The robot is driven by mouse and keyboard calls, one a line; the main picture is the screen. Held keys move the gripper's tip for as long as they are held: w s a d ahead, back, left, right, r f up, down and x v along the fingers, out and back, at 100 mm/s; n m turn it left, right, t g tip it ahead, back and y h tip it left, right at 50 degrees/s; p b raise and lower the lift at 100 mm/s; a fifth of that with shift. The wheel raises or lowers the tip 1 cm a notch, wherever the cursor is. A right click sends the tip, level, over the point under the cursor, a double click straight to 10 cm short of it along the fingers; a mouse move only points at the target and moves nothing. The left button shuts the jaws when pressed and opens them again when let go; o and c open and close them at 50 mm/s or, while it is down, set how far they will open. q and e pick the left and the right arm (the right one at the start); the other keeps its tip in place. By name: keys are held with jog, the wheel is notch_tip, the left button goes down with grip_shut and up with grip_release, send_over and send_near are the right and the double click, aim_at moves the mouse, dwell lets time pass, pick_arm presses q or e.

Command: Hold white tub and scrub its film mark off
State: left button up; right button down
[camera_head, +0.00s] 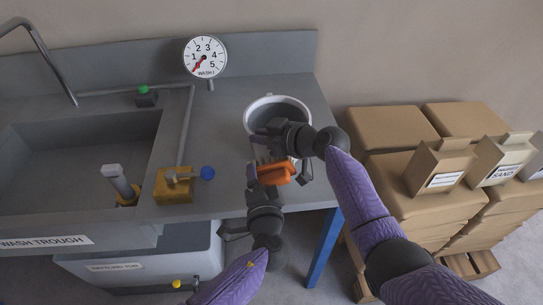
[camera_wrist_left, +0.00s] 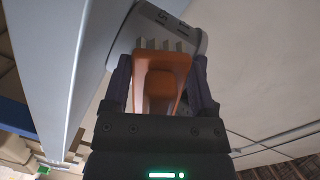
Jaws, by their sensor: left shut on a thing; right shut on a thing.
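The white tub (camera_head: 268,101) stands on the grey counter near its right end, its dark inside open upward. My right gripper (camera_head: 268,133) is shut on the tub's near side, at the rim. My left gripper (camera_head: 259,179) is shut on an orange brush (camera_head: 277,173), just in front of the tub. In the left wrist view the orange brush (camera_wrist_left: 161,72) sits between both fingers, its pale bristles pointing at the tub's wall (camera_wrist_left: 160,24), which carries dark printing. I cannot tell whether the bristles touch the wall. I cannot make out the film mark.
A brass valve block (camera_head: 173,186) with a blue knob sits at the counter's front. A dial (camera_head: 205,57) stands behind. Stacked boxes (camera_head: 395,130) fill the right.

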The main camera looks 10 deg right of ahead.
pick_arm(q)
jog(key=s+r, duration=0.5)
jog(key=shift+d, duration=0.15)
grip_shut()
pick_arm(e)
jog(key=shift+f, duration=0.15)
pick_arm(q)
jog(key=shift+s+r, duration=0.1)
jog(key=shift+r, duration=0.25)
pick_arm(e)
jog(key=c, duration=1)
grip_release()
jog(key=shift+s+f, duration=0.1)
jog(key=shift+c, duration=0.2)
jog(key=shift+r+p, duration=0.35)
jog(key=shift+r, duration=0.3)
jog(key=o, duration=0.6)
jog(key=shift+c, duration=0.2)
pick_arm(q)
jog(key=shift+r, duration=0.1)
pick_arm(e)
jog(key=v, duration=1.2)
jog(key=shift+r, duration=0.3)
